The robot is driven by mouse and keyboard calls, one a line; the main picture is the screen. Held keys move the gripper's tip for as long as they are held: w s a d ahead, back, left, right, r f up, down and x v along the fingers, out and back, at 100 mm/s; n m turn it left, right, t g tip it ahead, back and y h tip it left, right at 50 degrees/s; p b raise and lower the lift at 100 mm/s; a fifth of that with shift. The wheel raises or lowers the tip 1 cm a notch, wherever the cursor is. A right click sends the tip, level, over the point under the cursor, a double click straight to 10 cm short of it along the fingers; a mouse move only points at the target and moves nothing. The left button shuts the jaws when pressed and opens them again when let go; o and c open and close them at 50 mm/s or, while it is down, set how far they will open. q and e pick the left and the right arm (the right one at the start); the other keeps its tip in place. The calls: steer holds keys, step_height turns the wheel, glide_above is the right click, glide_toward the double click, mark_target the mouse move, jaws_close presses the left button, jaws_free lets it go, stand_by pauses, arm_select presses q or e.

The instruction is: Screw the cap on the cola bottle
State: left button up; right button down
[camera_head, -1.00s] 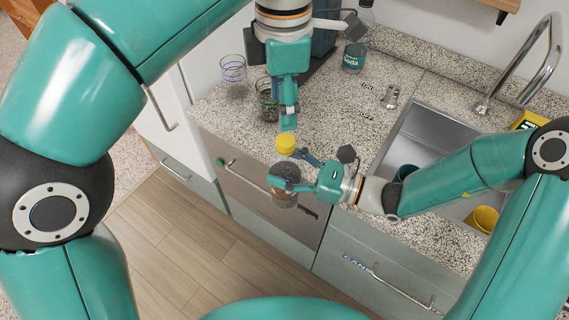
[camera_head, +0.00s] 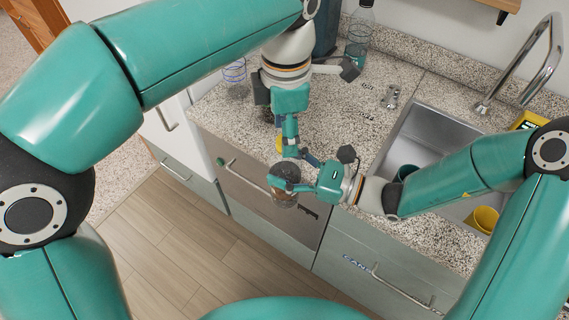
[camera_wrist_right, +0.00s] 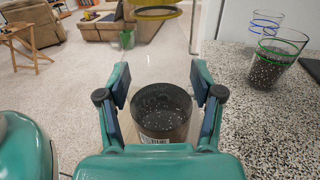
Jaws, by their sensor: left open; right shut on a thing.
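The clear cola bottle (camera_head: 285,199), with dark liquid low inside, is held upright in front of the counter edge by my right gripper (camera_head: 290,176), which is shut on it. In the right wrist view the bottle (camera_wrist_right: 163,112) stands between the fingers of this gripper (camera_wrist_right: 160,90). The yellow cap (camera_head: 279,145) is at the bottle's top, mostly hidden by my left gripper; its yellow rim (camera_wrist_right: 156,13) shows at the top of the right wrist view. I cannot tell how firmly it sits. My left gripper (camera_head: 291,150) is open, pointing down at the cap.
A blue-ringed glass (camera_head: 234,72) stands on the speckled counter (camera_head: 340,112); a green-rimmed glass (camera_wrist_right: 276,58) with dark drink shows in the right wrist view. A soda bottle (camera_head: 359,38) stands behind. The sink (camera_head: 437,125) holds a yellow cup (camera_head: 483,218) and a green cup (camera_head: 406,172).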

arm_select(q)
steer(key=shift+f, duration=0.8)
steer(key=shift+c, duration=0.3)
